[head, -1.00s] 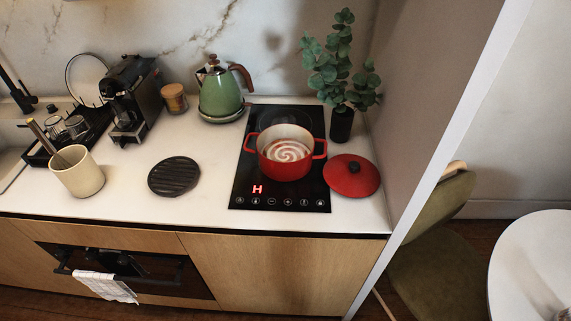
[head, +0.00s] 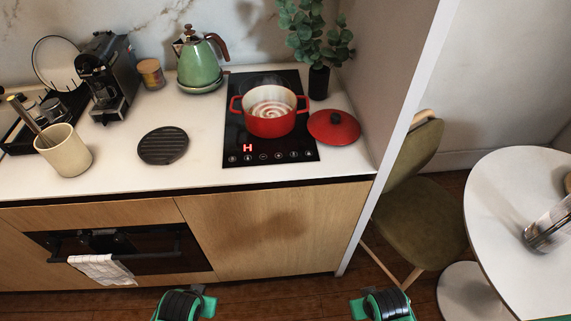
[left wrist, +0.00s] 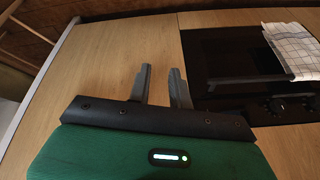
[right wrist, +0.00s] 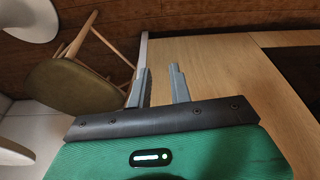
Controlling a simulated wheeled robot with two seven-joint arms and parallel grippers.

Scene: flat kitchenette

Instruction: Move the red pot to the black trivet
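The red pot (head: 270,123) stands on the black cooktop (head: 236,147) in the head view. It has two side handles and a white and red swirl inside. The black trivet (head: 163,146), round and ribbed, lies on the white counter to the left of the cooktop. My left gripper (left wrist: 161,85) is open and empty in front of the cabinet and oven fronts in the left wrist view. My right gripper (right wrist: 160,83) is open and empty in front of the wooden cabinet front. In the head view both arms show only at the bottom edge, well away from the pot.
A red lid (head: 334,127) lies right of the cooktop, near a plant (head: 316,50). A green kettle (head: 200,62) stands behind, a utensil crock (head: 64,151) at left. A wall panel (head: 395,110) bounds the counter's right end. A chair (head: 420,205) and round table (head: 510,220) stand at right.

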